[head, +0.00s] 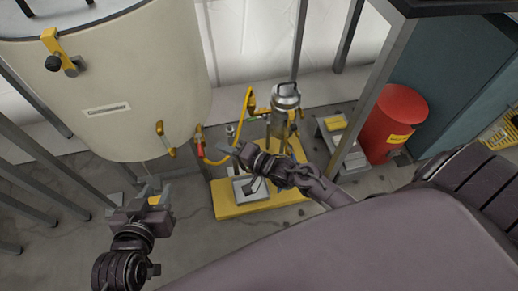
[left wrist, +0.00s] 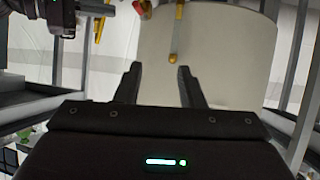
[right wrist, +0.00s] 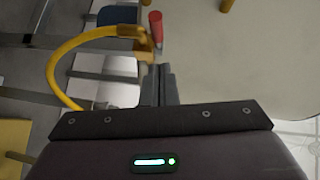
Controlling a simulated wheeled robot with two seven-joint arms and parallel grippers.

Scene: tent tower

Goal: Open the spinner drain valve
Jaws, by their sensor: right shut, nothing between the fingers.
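A large cream tank (head: 100,80) with a small label stands at the upper left of the head view. A red valve handle (head: 200,148) sits low at the tank's right side, with a yellow hose (head: 218,161) beside it. The red handle also shows in the right wrist view (right wrist: 156,28), just beyond the fingertips, and at the top of the left wrist view (left wrist: 141,7). My right gripper (head: 235,148) is shut and empty, right of the handle and apart from it. My left gripper (head: 152,192) is open and empty, below the tank.
A yellow handle (head: 165,138) is on the tank's lower front. A metal cylinder (head: 284,108) stands by a yellow base (head: 230,203) behind my right arm. A red drum (head: 395,118) and grey posts stand to the right.

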